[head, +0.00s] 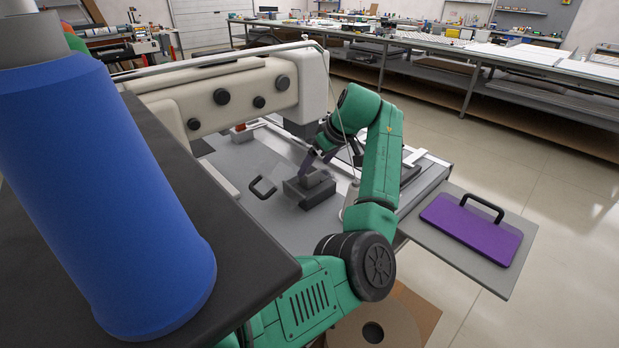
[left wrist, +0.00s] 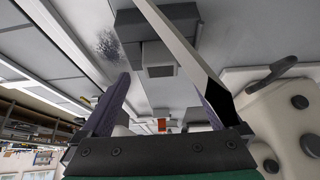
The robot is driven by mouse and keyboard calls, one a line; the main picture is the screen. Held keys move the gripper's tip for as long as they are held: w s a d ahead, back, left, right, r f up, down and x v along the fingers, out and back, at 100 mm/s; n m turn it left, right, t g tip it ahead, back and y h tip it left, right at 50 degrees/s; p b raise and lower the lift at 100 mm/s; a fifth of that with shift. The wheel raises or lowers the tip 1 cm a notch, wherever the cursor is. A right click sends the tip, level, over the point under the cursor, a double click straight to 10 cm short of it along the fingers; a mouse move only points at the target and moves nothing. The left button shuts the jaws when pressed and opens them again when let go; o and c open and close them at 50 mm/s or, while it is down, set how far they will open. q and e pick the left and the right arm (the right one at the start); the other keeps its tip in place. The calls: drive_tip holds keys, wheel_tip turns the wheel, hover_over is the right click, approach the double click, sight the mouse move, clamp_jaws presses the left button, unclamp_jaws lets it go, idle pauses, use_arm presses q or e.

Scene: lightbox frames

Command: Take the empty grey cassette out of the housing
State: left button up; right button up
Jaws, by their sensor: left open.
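A dark grey housing (head: 310,194) sits on the grey machine bed, in the middle of the head view. A smaller grey block, which looks like the cassette (head: 316,178), sits at its top. In the left wrist view the block's pale square end (left wrist: 160,71) faces the camera, in front of the darker housing (left wrist: 135,25). My left gripper (head: 309,163) reaches in from above, close to the housing. The inside of the block is not clear. My right gripper is not in view.
A large blue thread cone (head: 120,190) on a dark tabletop blocks the left foreground. The cream machine arm (head: 215,95) spans behind the housing. A black handle (head: 262,188) lies left of it. A purple plate with a black handle (head: 470,228) rests on the right-hand shelf.

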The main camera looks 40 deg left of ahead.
sight(311, 171)
use_arm(q)
drive_tip(key=p+x, duration=0.2)
drive_tip(key=x, duration=0.2)
drive_tip(key=shift+a+f, duration=0.2)
drive_tip(key=shift+s+a+f, duration=0.1)
drive_tip(key=shift+a+f, duration=0.05)
drive_tip(key=shift+f, duration=0.25)
drive_tip(key=c, duration=1.5)
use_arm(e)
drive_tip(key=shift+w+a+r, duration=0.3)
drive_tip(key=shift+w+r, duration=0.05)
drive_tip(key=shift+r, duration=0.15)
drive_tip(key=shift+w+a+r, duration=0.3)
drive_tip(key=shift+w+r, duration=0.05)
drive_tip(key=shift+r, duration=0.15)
